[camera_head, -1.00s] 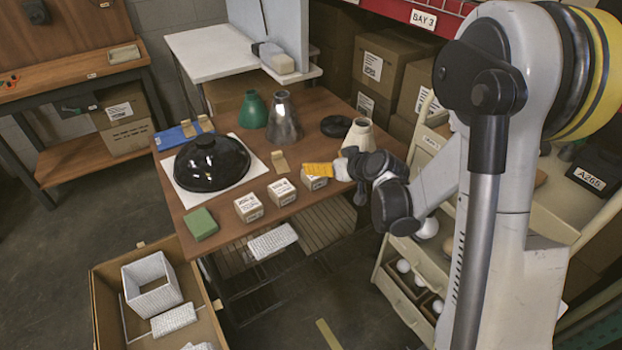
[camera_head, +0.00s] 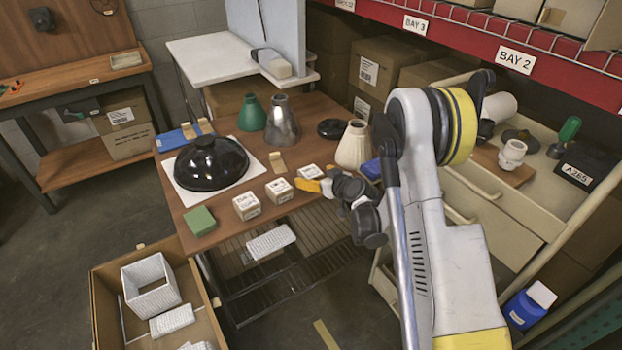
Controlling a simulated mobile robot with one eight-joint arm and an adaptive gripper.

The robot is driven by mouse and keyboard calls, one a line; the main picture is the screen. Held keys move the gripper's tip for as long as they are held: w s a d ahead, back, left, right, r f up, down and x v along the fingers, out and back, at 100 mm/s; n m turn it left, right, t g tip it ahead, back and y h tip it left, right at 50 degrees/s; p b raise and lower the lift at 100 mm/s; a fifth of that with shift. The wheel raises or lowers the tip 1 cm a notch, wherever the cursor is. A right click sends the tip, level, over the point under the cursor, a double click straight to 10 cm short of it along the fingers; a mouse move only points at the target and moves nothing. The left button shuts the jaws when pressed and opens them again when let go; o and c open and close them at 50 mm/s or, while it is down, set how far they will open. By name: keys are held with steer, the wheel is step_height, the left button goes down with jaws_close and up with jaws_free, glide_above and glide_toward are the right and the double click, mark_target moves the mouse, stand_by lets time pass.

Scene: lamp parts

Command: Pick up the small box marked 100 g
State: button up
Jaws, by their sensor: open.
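Three small cartons with white labels stand in a slanting row near the table's front right edge: a left one (camera_head: 247,205), a middle one (camera_head: 279,190) and a right one (camera_head: 311,172). Their print is too small to read, so I cannot tell which is marked 100 g. My gripper (camera_head: 308,185), with a yellow finger part showing, is open beside the right carton, at its near side, and overlaps its lower edge in the picture. I cannot tell whether they touch. The far finger is not clearly visible.
A black dome shade (camera_head: 205,165) lies on a white sheet at left. A green block (camera_head: 200,221) is at the front left corner. A cream shade (camera_head: 354,145), steel shade (camera_head: 283,122) and green shade (camera_head: 252,114) stand behind. A wire shelf lies below the table's front.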

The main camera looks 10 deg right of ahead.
mark_target(315, 176)
steer(key=x, duration=0.3)
steer(key=shift+b, duration=0.4)
steer(key=shift+r, duration=0.1)
steer(key=c, duration=1.3)
